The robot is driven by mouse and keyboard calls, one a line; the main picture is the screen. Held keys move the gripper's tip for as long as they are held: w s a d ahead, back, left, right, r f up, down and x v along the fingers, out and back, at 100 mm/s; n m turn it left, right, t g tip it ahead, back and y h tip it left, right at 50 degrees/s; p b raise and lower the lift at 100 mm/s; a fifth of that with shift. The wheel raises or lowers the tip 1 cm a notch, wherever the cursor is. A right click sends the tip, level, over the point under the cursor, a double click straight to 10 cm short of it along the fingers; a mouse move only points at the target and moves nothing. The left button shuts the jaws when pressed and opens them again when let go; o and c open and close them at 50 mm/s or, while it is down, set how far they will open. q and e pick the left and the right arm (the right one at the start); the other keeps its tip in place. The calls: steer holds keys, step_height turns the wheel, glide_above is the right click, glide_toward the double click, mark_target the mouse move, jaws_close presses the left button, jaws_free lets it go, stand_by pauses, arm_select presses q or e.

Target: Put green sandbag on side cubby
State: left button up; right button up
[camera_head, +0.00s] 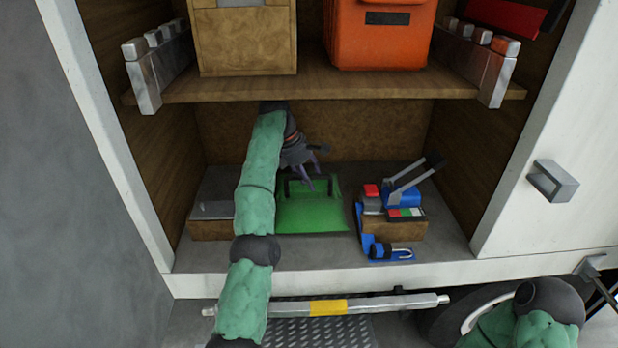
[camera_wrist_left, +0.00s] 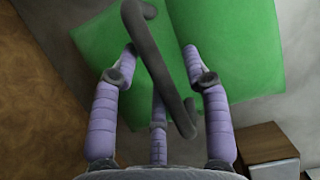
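The green sandbag (camera_head: 312,218) lies flat on the floor of the truck's lower side cubby (camera_head: 420,262), with its dark handle standing up. My left gripper (camera_head: 318,180) is just over the sandbag at its handle. In the left wrist view, the purple fingers of the left gripper (camera_wrist_left: 160,60) are spread apart, with the dark handle (camera_wrist_left: 158,65) passing between them and the green sandbag (camera_wrist_left: 235,50) beyond. I cannot tell whether any finger touches the handle. My right arm shows at the lower right, but its gripper is out of view.
A wooden block with blue, red and grey gear (camera_head: 393,228) stands right of the sandbag. A low box (camera_head: 212,208) is at left, partly behind my arm. The shelf (camera_head: 330,88) above carries an orange case (camera_head: 378,45) and a tan box (camera_head: 246,42).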

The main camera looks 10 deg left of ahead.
arm_select(q)
steer(key=p+v, duration=0.3)
steer(key=v, duration=0.2)
steer(key=shift+r, duration=0.1)
steer(key=s+a, duration=0.3)
steer(key=a, duration=0.8)
steer(key=shift+s+a, duration=0.2)
steer(key=shift+a, duration=0.05)
